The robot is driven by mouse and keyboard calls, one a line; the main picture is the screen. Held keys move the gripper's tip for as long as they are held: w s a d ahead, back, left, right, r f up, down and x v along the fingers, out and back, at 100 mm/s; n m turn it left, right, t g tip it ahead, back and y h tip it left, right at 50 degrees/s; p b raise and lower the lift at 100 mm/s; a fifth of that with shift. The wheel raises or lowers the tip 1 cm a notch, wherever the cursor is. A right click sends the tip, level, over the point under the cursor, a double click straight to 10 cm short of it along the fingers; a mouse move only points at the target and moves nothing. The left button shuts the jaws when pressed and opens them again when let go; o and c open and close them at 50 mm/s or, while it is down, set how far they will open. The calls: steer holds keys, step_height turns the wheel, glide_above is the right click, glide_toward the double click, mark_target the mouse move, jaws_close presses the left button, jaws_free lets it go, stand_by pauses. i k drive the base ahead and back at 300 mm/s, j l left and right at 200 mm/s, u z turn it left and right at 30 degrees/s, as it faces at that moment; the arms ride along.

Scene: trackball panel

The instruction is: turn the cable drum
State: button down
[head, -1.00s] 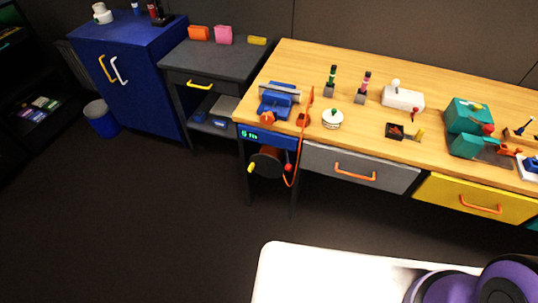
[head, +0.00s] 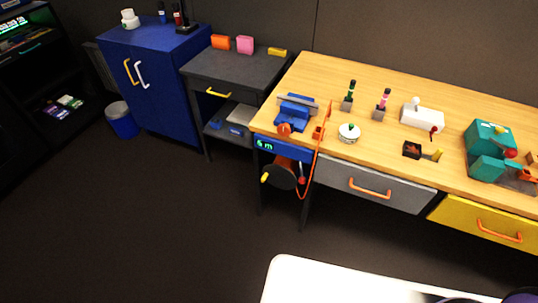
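The cable drum (head: 281,178) hangs under the left end of the wooden workbench. It has a dark round face, an orange-brown body behind it and a yellow crank knob (head: 265,178) at its left. An orange cable (head: 315,160) runs from the bench top down past the drum's right side and loops below a red knob (head: 302,180). My gripper is not in view; a purple part of my arm shows at the bottom right corner.
The workbench (head: 370,80) carries a blue vise (head: 296,112), a white round pot (head: 349,132) and a teal machine (head: 487,150). Grey (head: 375,185) and yellow (head: 490,222) drawers lie right of the drum. A dark side table (head: 240,72) and blue cabinet (head: 150,75) stand left. The floor before the drum is clear.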

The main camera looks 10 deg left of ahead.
mark_target(280, 174)
steer(key=i+j+u, duration=0.15)
steer(key=u, duration=0.3)
steer(key=i+j+u, duration=0.15)
steer(key=u, duration=0.3)
